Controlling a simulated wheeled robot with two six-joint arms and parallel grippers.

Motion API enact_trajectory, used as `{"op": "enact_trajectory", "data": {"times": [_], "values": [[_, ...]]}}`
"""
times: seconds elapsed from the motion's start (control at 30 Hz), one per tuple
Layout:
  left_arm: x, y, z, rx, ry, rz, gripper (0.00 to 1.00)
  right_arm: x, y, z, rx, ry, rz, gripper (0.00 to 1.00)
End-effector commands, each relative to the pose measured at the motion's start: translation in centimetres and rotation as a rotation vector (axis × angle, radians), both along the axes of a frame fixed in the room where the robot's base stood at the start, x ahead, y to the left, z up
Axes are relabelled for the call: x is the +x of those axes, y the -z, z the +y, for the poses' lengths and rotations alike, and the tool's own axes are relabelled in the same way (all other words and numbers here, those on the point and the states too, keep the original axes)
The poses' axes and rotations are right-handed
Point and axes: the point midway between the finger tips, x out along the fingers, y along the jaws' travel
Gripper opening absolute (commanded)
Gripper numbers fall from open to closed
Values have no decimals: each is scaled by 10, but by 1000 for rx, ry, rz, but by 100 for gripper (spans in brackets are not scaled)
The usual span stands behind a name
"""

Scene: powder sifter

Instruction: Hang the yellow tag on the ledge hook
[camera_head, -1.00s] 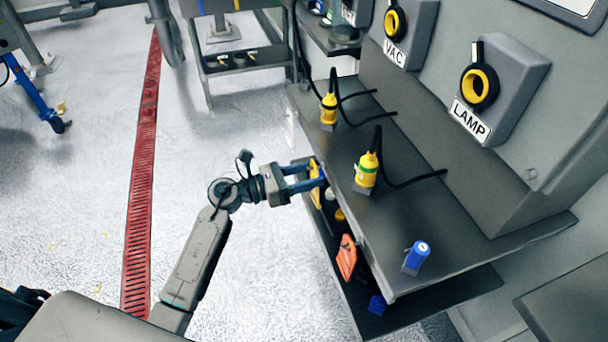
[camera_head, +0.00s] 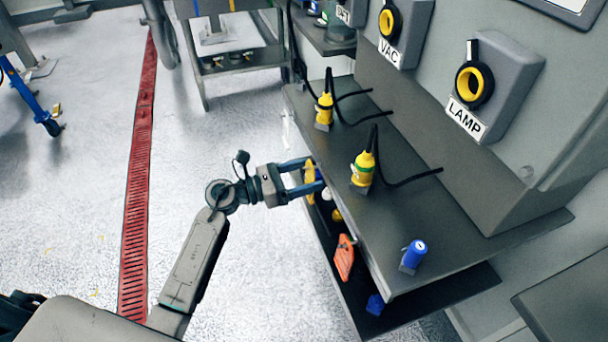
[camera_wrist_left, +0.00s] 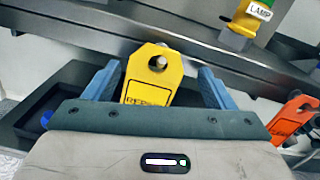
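The yellow tag (camera_head: 310,182) is at the left edge of the grey ledge (camera_head: 405,190). In the left wrist view the yellow tag (camera_wrist_left: 156,76) stands upright with its holed end up, and a small grey peg-like shape shows in the hole. Its lower part with dark lettering is hidden by my gripper. My left gripper (camera_head: 313,177) is open around the tag. In the wrist view its blue fingers (camera_wrist_left: 160,82) are on either side, with a clear gap on the right. I cannot tell how the hook sits in the hole. My right gripper is not in view.
An orange tag (camera_head: 344,258) and a blue item (camera_head: 375,304) are by the lower shelf (camera_head: 430,303). Two yellow plugs (camera_head: 363,171) with black cables and a blue cylinder (camera_head: 415,254) stand on the ledge. The floor to the left is open.

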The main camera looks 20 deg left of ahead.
Motion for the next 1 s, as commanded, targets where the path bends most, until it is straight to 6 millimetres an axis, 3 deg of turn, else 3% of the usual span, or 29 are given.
{"op": "enact_trajectory", "data": {"times": [0.27,0.43,0.8,1.0], "values": [[0,0,1,1,0,1,77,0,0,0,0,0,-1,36],[-8,3,12,4,0,0,77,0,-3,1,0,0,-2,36],[-44,6,64,6,1,2,77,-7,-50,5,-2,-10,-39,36],[-57,5,82,3,1,1,77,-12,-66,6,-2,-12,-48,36]]}}
